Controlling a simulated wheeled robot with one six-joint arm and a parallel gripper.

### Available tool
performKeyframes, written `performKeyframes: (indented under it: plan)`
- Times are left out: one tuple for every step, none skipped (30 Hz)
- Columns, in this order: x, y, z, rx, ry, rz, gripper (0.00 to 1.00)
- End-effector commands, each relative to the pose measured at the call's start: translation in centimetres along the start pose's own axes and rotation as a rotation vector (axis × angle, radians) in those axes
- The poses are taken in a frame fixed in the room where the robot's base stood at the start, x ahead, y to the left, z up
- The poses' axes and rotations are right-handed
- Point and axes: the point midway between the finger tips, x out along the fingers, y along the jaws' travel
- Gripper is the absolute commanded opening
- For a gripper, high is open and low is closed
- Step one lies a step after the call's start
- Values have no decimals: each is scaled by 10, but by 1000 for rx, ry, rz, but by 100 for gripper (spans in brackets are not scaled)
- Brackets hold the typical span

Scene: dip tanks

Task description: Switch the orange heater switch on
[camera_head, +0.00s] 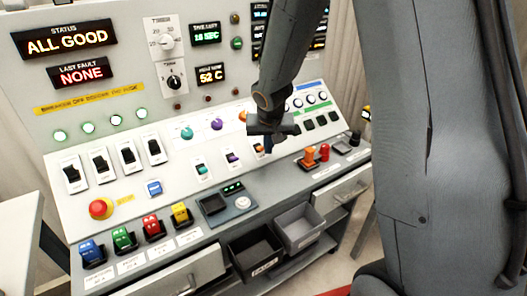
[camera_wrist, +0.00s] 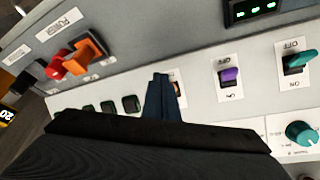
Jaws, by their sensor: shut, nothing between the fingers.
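The orange heater switch (camera_head: 258,148) is on the sloped panel, to the right of the purple switch (camera_head: 233,158) and the teal switch (camera_head: 200,168). In the wrist view a sliver of the orange switch (camera_wrist: 178,88) shows beside my fingers, which hide most of it and its label. I cannot tell which way it is set. My gripper (camera_head: 268,146) is shut and empty, its fingertips at or just over the orange switch. In the wrist view the closed fingers (camera_wrist: 160,78) overlap the switch plate. I cannot tell whether they touch it.
Purple (camera_wrist: 229,75) and teal (camera_wrist: 298,60) switches stand close beside my fingers. Several dark buttons (camera_wrist: 130,103) are on the other side. An orange plug (camera_wrist: 86,55) and a red one (camera_wrist: 60,66) stand on the ledge.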

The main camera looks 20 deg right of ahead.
Motion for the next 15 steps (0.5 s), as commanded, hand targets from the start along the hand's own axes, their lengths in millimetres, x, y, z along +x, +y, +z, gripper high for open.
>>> performKeyframes:
  plan:
    - [2,0,1,0,0,0,0]
    - [2,0,1,0,0,0,0]
    - [3,0,1,0,0,0,0]
    - [4,0,2,0,0,0,0]
    - [4,0,2,0,0,0,0]
    - [5,0,2,0,0,0,0]
    - [6,0,2,0,0,0,0]
    - [6,0,3,0,0,0,0]
    - [7,0,3,0,-1,0,0]
    - [8,0,3,0,-1,0,0]
    - [8,0,4,0,-1,0,0]
    - [9,0,4,0,-1,0,0]
    - [10,0,4,0,-1,0,0]
    - [10,0,4,0,-1,0,0]
    - [11,0,5,0,-1,0,0]
